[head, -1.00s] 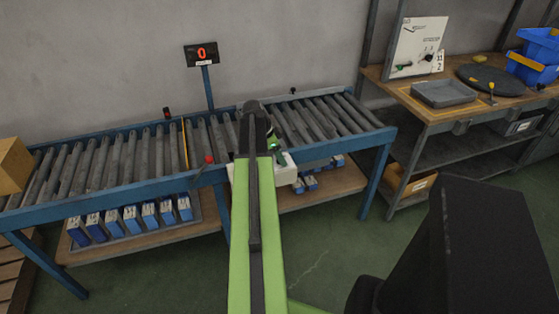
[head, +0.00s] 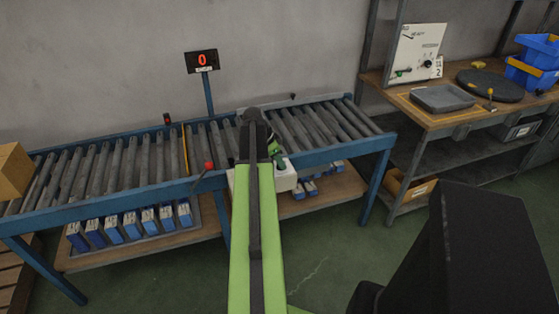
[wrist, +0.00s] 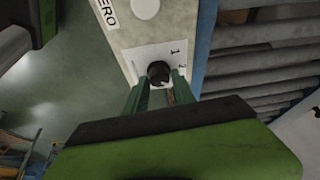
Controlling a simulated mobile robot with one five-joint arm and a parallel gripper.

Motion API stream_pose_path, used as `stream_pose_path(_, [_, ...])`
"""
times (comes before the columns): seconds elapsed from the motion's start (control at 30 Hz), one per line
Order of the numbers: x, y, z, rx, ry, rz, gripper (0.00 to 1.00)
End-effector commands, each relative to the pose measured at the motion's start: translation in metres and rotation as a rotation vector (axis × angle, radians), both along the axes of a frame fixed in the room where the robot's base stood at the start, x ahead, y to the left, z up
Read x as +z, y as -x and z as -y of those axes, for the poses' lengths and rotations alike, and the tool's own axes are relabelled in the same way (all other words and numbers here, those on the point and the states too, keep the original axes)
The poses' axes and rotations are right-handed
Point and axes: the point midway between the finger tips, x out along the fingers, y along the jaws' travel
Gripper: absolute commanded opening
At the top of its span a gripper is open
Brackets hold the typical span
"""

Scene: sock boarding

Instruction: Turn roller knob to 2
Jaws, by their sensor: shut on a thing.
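The roller knob (wrist: 158,73) is small, round and black. It sits on a white plate (wrist: 140,55) printed with 1 and 2, on the pale control box (wrist: 122,25). In the head view the control box (head: 284,177) hangs at the front of the roller conveyor (head: 120,165), and my arm hides part of it. My gripper (wrist: 158,82) has its green fingers on either side of the knob and is shut on it. In the head view my gripper (head: 276,151) is at the box top. I cannot tell which number the knob points to.
A display reading 0 (head: 202,61) stands behind the conveyor. A red-tipped lever (head: 208,165) is left of my arm, and a cardboard box (head: 13,170) at the far left. A workbench (head: 440,112) with a knob panel (head: 417,52) and blue bins (head: 536,62) stands right.

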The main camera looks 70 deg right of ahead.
Motion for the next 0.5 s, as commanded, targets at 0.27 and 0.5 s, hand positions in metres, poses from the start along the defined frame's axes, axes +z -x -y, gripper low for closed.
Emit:
stream_pose_path(0.27, [-0.0003, 0.0001, -0.0027, 0.210, 0.001, 0.004, 0.00])
stream_pose_path(0.5, [-0.0006, 0.0009, -0.0035, 0.411, 0.000, 0.005, 0.00])
